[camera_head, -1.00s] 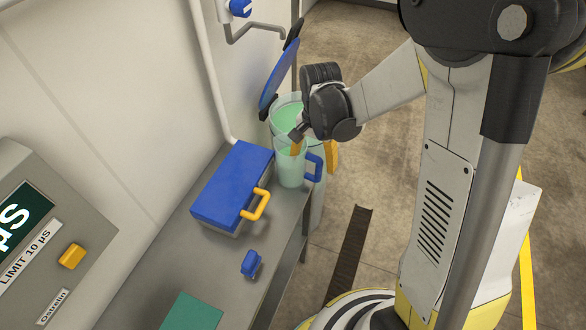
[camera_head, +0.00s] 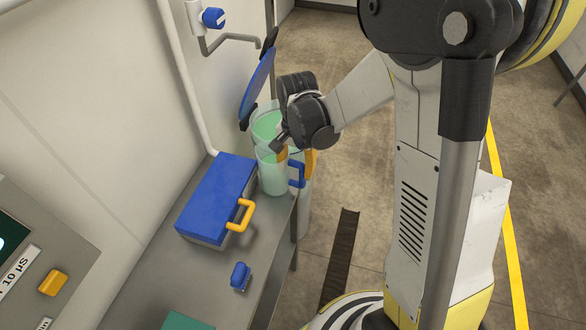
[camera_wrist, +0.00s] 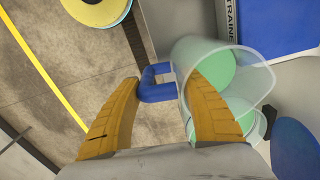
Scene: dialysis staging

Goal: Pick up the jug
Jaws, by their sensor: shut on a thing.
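The jug (camera_head: 272,178) is a clear, upright vessel with pale green contents and a blue handle. It appears to stand at the far end of the grey bench (camera_head: 168,270), by the edge. My gripper (camera_head: 296,164) is at its handle side, its orange fingers on either side of the handle and shut on the jug. In the wrist view the jug (camera_wrist: 200,58) shows its open mouth, and the blue handle (camera_wrist: 158,84) lies between the fingers of my gripper (camera_wrist: 163,84). The right finger overlaps the jug's wall; the exact contact is hidden.
A larger clear container (camera_head: 265,125) with green contents and a raised blue lid (camera_head: 257,82) stands just behind the jug. A blue case (camera_head: 215,192) with a yellow handle and a small blue item (camera_head: 240,275) are on the bench. Open floor (camera_head: 350,160) lies to the right.

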